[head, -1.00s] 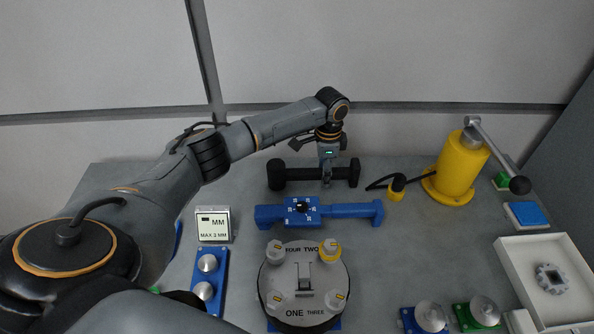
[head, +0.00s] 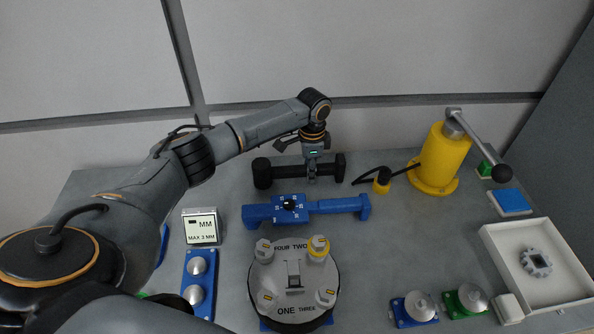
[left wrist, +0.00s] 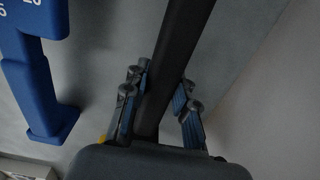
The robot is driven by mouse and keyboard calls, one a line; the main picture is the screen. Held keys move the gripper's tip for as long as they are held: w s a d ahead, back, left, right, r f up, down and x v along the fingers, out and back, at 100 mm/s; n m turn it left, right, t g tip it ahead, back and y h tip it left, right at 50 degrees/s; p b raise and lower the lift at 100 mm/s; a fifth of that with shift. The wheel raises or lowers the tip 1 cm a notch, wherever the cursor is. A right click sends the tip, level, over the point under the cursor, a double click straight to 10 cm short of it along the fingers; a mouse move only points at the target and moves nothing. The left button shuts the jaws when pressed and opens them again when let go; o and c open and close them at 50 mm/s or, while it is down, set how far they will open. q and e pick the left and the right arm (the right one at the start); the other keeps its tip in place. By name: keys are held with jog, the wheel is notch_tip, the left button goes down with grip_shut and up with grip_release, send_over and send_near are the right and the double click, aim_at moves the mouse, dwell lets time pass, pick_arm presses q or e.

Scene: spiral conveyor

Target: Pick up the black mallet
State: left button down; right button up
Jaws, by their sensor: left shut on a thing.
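The black mallet (head: 263,174) lies across the back of the grey table, its thick head at the left and its handle running right to a thicker end. My left gripper (head: 311,177) comes down from above and is shut on the handle near the middle. In the left wrist view the dark handle (left wrist: 178,60) passes between the two fingers of my left gripper (left wrist: 160,105). The mallet's ends are outside that view. My right gripper is not in view.
A blue fixture (head: 340,205) lies just in front of the mallet. A yellow cylinder (head: 440,160) with a lever stands to the right, its black cable near the handle end. A round labelled device (head: 293,290) is in front. A white tray (head: 500,262) is at the right.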

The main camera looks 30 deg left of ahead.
pick_arm(q)
jog(key=shift+w+r, duration=0.1)
jog(key=shift+r, duration=0.35)
jog(key=r, duration=0.1)
jog(key=r+b, duration=0.1)
jog(key=shift+s+d+r, duration=0.15)
jog(key=shift+s+r, duration=0.05)
jog(key=shift+r, duration=0.1)
jog(key=s+d+r+b, duration=0.3)
jog(key=s+d+r, duration=0.5)
jog(key=s+r, duration=0.1)
jog(key=shift+s+d+r, duration=0.2)
jog(key=shift+s+r, duration=0.1)
jog(key=shift+s, duration=0.6)
jog(key=c, duration=1.8)
grip_release()
grip_shut()
